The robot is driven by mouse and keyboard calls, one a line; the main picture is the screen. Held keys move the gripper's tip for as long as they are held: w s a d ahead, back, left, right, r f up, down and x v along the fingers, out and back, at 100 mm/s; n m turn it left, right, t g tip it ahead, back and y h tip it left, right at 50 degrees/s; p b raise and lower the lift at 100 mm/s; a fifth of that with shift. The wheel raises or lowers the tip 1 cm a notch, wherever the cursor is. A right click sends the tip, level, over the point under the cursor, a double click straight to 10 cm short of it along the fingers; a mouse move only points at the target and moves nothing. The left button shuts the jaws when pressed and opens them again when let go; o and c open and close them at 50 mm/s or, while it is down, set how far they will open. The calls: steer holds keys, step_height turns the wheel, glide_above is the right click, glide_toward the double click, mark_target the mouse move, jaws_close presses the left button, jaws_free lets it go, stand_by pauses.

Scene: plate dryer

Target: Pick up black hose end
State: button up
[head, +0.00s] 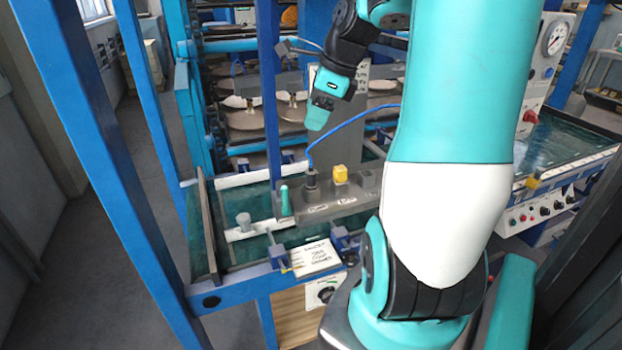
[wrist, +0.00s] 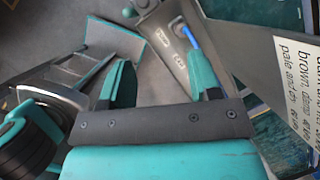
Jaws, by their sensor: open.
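The black hose end (head: 311,178) stands upright in a grey block (head: 325,205) on the bench, with a blue hose (head: 345,124) curving up and right from its top. My gripper (head: 318,117) is above the hose end, apart from it, and points down. In the wrist view its two teal fingers (wrist: 161,72) are spread, with nothing between them. There the blue hose (wrist: 190,38) and the dark hose end (wrist: 180,28) show beyond the right fingertip, small and partly unclear.
A yellow cap (head: 340,173) stands just right of the hose end. A teal peg (head: 285,200) and a grey knob (head: 243,222) are to the left. A blue upright post (head: 269,90) rises close to my gripper's left. A handwritten card (head: 316,257) lies at the front.

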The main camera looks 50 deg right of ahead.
steer(key=s+d+m, duration=0.2)
steer(key=d+m, duration=0.2)
steer(key=d, duration=0.1)
steer(key=p, duration=0.1)
glide_above(311, 167)
steer(key=s, duration=0.2)
step_height(311, 167, down, 10)
steer(key=shift+h, duration=0.3)
steer(key=shift+d+p+x, duration=0.2)
steer(key=shift+p+x, duration=0.3)
steer(key=shift+x, duration=1.1)
steer(key=shift+d+p+x, duration=0.15)
steer(key=shift+p+x, duration=0.35)
steer(key=shift+x, duration=1.1)
steer(key=shift+s, duration=0.1)
steer(key=c, duration=0.9)
